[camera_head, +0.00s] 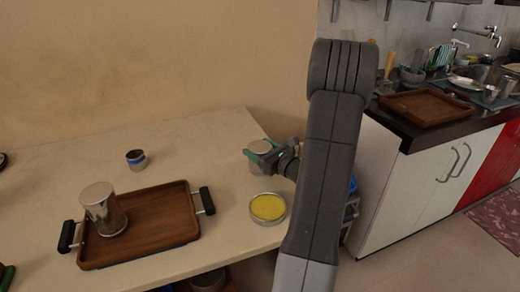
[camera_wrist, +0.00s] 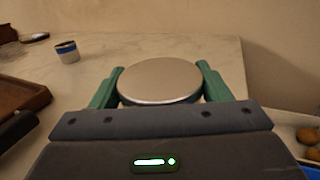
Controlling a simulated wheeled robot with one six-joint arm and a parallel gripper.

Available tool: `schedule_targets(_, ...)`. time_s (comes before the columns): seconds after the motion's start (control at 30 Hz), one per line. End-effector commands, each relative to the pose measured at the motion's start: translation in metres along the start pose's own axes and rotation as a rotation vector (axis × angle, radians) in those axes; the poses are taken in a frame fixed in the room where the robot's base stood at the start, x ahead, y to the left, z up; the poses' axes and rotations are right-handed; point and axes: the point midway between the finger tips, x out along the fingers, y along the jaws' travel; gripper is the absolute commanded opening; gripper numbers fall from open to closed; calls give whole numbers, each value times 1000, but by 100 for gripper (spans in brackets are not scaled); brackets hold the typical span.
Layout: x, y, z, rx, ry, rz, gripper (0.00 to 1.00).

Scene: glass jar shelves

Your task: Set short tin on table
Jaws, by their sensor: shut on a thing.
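The short tin (camera_head: 258,163) is a round container with a flat metal lid. In the wrist view its lid (camera_wrist: 160,80) fills the space between the two green fingers. My gripper (camera_head: 262,155) is shut on the tin at the right end of the cream table (camera_head: 190,165). I cannot tell whether the tin's base touches the table top. Part of the tin is hidden by my fingers.
A wooden tray (camera_head: 155,225) with black handles holds a taller jar (camera_head: 104,210). A small blue-banded cup (camera_head: 136,160) stands behind it. A yellow-filled round dish (camera_head: 267,208) sits near the table's right edge. The table's back middle is clear.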

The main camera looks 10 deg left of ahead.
Motion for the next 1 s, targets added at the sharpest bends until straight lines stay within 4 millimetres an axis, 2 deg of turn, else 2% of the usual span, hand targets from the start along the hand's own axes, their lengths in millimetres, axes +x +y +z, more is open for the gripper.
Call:
schedule_targets(0.2,0,0,0,0,-1,0,40)
schedule_targets(0.23,0,0,0,0,-1,0,74)
schedule_targets(0.33,0,0,0,0,-1,0,94)
schedule_targets(0.37,0,0,0,0,-1,0,96)
schedule_targets(1.0,-2,0,0,0,0,-1,96)
